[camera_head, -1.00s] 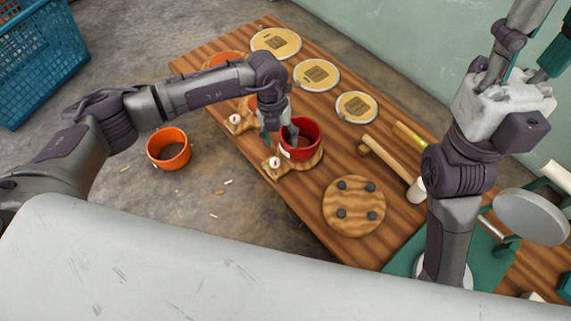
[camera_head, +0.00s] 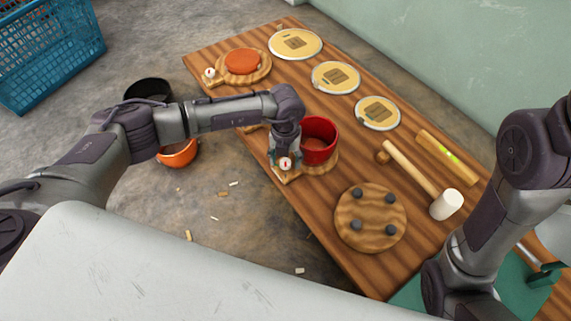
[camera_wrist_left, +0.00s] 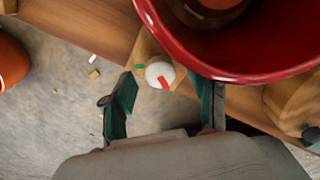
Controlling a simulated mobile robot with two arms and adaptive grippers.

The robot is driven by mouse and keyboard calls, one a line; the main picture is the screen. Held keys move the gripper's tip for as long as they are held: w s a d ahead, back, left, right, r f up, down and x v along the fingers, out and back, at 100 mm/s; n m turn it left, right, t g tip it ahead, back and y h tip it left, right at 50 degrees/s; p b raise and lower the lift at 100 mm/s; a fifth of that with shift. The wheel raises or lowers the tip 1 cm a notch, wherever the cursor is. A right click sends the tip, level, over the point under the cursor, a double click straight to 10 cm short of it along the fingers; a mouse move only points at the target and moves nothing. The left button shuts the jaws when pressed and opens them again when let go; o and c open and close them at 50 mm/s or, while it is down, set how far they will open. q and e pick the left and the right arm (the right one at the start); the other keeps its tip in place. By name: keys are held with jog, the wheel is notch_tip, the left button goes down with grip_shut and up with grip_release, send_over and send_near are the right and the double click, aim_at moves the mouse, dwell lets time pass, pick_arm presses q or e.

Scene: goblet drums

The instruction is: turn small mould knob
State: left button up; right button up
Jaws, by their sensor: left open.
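The small mould knob (camera_head: 285,163) is white with a red mark, on the near corner of the wooden base (camera_head: 318,171) under a red mould (camera_head: 322,133). In the left wrist view the knob (camera_wrist_left: 158,74) has its red mark pointing to the lower right, and a small green mark sits on the wood to its left. My left gripper (camera_head: 284,157) is just above the knob. In the left wrist view its two dark green fingers (camera_wrist_left: 166,92) are open, one on each side of the knob, with no clear contact. My right gripper is out of view.
The red mould wall stands close beside the left fingers. A mallet (camera_head: 410,166), a round board with black knobs (camera_head: 371,235) and several yellow discs (camera_head: 336,77) lie on the table. An orange bucket (camera_head: 178,153) is on the floor. An orange-topped mould (camera_head: 242,61) stands at the far left.

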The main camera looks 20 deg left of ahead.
pick_arm(q)
jog(key=shift+f, duration=0.35)
jog(key=shift+c, duration=0.3)
grip_shut()
